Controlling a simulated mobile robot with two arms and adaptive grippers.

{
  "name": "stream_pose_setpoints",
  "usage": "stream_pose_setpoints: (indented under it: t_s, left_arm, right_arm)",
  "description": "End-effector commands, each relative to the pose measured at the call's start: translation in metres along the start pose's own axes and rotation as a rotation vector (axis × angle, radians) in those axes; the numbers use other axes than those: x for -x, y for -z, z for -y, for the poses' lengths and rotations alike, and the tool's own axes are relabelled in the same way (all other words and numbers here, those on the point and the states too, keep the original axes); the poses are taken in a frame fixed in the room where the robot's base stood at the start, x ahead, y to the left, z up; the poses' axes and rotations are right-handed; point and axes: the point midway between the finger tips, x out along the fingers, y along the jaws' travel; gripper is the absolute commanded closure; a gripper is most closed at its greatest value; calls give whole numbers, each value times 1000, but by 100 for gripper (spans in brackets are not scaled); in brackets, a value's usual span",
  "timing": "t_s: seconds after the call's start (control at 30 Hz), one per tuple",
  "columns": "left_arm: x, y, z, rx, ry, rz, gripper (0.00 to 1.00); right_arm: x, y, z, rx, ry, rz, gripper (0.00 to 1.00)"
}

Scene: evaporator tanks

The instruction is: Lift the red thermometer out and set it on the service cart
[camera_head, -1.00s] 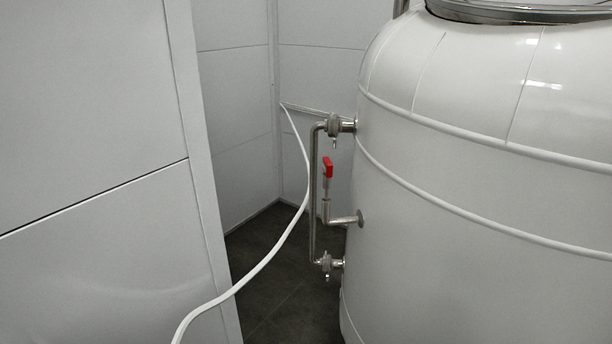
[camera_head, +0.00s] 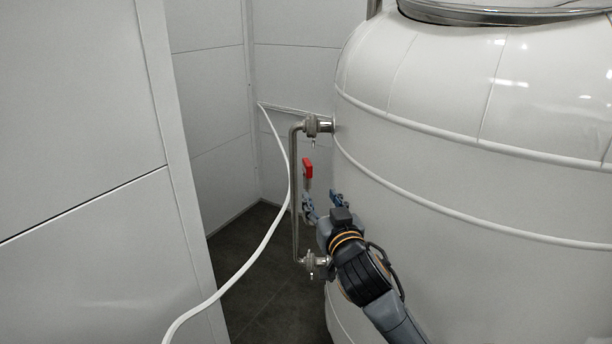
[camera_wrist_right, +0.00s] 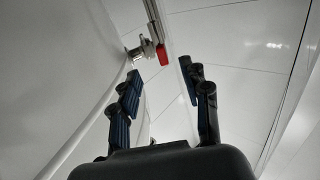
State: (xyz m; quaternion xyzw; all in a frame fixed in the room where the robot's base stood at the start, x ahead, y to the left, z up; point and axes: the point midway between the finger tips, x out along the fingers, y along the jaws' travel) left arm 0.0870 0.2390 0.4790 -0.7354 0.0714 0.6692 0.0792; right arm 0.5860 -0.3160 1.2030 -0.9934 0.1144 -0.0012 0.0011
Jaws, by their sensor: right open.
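Nothing is between the fingers. My left gripper and the service cart are not in view.
The large white tank (camera_head: 450,190) fills the right side. A vertical metal pipe (camera_head: 295,190) with valves runs just left of the thermometer. A white hose (camera_head: 262,255) hangs in front of the dark floor (camera_head: 240,265). White wall panels (camera_head: 80,150) stand at left.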

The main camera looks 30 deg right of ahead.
Motion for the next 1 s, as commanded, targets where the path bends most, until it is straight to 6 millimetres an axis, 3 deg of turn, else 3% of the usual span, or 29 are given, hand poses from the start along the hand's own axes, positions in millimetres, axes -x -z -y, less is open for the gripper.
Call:
stream_pose_setpoints:
  t_s: [0.3, 0.63, 1.0]
  left_arm:
    - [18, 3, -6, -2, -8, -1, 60]
    - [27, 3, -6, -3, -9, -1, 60]
    - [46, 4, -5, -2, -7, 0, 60]
  right_arm:
    - [-59, 2, 0, 4, -1, 1, 54]
    - [-82, 0, 0, 3, 0, 2, 54]
    - [-124, -5, 0, 2, 0, 2, 54]
